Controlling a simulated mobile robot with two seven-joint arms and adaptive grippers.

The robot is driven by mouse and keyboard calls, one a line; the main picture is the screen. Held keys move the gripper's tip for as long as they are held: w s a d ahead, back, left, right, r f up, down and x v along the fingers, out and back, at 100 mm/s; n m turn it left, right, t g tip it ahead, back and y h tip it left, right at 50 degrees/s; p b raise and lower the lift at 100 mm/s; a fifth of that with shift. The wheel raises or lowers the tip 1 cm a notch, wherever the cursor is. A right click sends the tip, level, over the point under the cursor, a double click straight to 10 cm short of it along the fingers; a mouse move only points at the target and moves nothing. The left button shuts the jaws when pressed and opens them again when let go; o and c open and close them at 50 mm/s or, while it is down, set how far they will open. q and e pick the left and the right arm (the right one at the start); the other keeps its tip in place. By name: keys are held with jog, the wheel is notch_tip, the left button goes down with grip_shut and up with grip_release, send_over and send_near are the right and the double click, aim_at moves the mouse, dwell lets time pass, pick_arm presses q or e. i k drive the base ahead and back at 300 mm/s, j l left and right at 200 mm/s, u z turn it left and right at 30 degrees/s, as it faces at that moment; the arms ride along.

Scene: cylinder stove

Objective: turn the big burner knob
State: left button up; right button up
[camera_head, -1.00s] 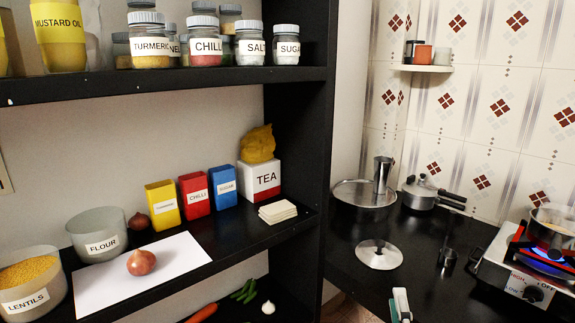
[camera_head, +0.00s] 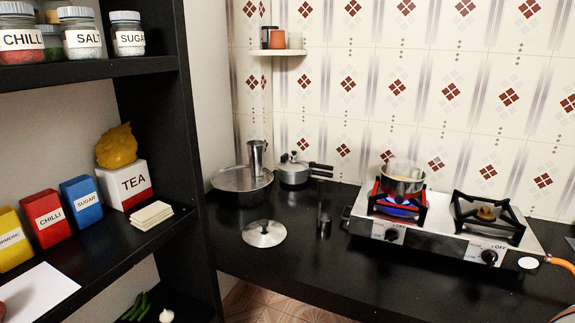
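The stove (camera_head: 350,226) is a silver two-burner unit on the black counter at the right. Its left burner (camera_head: 394,208) has a blue flame under a small metal pot (camera_head: 402,178). Its right burner (camera_head: 486,213) is bare and shows no flame. Two dark knobs are on the front panel, a left knob (camera_head: 392,234) below the lit burner and a right knob (camera_head: 489,257) below the bare one. "OFF" labels are beside them. I cannot tell for sure which burner is the big one. Neither gripper can be made out.
A metal pan (camera_head: 228,180), a pressure cooker (camera_head: 293,172) and a loose lid (camera_head: 264,234) are on the counter left of the stove. An orange hose (camera_head: 561,263) is at its right. Black shelves (camera_head: 150,235) stand at the left. The counter before the stove is clear.

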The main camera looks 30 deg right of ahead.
aim_at(392, 232)
jog(key=z, duration=1.55)
